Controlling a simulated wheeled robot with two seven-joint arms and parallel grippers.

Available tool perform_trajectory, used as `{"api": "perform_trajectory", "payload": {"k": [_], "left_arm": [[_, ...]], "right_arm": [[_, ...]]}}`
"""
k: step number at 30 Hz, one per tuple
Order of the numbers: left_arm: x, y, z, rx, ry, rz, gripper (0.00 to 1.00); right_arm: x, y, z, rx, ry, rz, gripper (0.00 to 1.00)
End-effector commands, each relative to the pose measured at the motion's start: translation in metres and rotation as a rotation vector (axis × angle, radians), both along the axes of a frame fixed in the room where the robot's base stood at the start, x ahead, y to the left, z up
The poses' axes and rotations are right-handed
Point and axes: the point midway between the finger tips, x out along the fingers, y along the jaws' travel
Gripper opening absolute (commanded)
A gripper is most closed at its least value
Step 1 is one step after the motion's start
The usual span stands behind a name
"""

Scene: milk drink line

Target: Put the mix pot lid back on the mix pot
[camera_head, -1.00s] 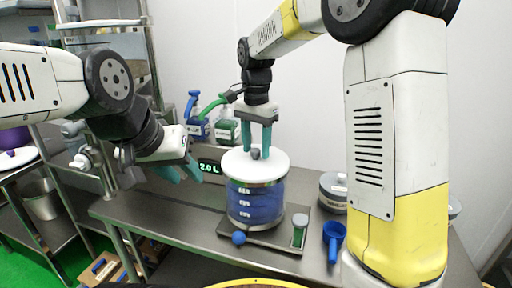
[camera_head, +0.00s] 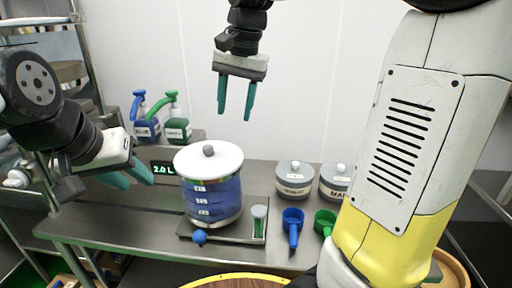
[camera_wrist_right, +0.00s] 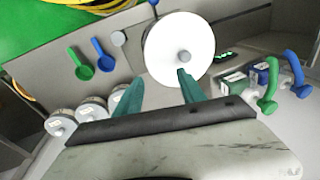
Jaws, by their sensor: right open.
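The mix pot (camera_head: 213,199) is a clear vessel of blue liquid with white volume labels, standing upright on the grey base on the table. Its white round lid (camera_head: 190,158) with a grey knob lies flat on its top; the lid also shows in the right wrist view (camera_wrist_right: 160,50). My right gripper (camera_head: 234,115) is open and empty, above and to the right of the lid, apart from it. It also shows in the right wrist view (camera_wrist_right: 158,82). My left gripper (camera_head: 138,180) is left of the pot, beside the display; its fingers look apart with nothing between them.
Blue (camera_head: 147,126) and green (camera_head: 178,126) pump bottles stand behind the pot. A green display (camera_head: 163,168) is left of the pot.

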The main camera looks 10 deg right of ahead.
Motion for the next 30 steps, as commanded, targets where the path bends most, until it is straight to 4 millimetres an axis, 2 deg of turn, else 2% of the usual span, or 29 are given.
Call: {"api": "perform_trajectory", "payload": {"k": [1, 6, 9, 12, 18, 30], "left_arm": [[0.0, 0.0, 0.0, 0.0, 0.0, 0.0, 0.36], [0.0, 0.0, 0.0, 0.0, 0.0, 0.0, 0.36], [0.0, 0.0, 0.0, 0.0, 0.0, 0.0, 0.36], [0.0, 0.0, 0.0, 0.0, 0.0, 0.0, 0.36], [0.0, 0.0, 0.0, 0.0, 0.0, 0.0, 0.36], [0.0, 0.0, 0.0, 0.0, 0.0, 0.0, 0.36]], "right_arm": [[-0.021, -0.017, -0.002, 0.019, -0.052, 0.041, 0.47], [-0.078, -0.049, -0.024, 0.02, -0.238, 0.206, 0.47], [-0.106, -0.059, -0.041, -0.012, -0.334, 0.284, 0.47], [-0.126, -0.066, -0.058, -0.05, -0.407, 0.343, 0.47], [-0.143, -0.069, -0.074, -0.096, -0.468, 0.398, 0.47], [-0.143, -0.069, -0.075, -0.098, -0.469, 0.402, 0.47]]}}
